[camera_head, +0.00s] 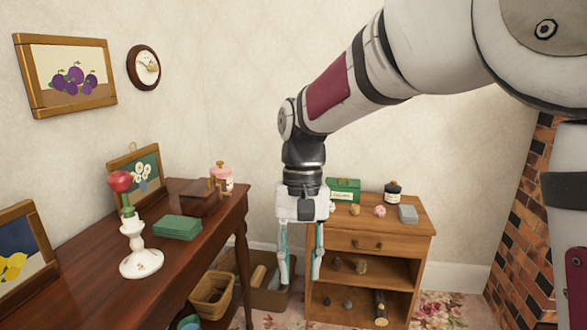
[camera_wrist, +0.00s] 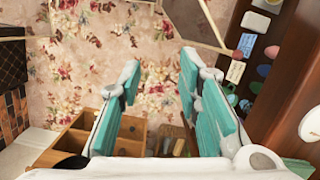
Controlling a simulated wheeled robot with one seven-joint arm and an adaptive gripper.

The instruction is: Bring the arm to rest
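My gripper (camera_head: 300,268) hangs from the arm at the middle of the head view, pointing down. Its two teal fingers are spread apart, and nothing shows between them. It is in front of the left side of a small wooden cabinet (camera_head: 395,243) and to the right of the dark table's end. In the wrist view my gripper (camera_wrist: 158,84) is also open, with floral carpet (camera_wrist: 155,55) behind the gap. My arm is bent, reaching from the upper right down to the gripper.
A brick fireplace (camera_head: 525,220) is at right.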

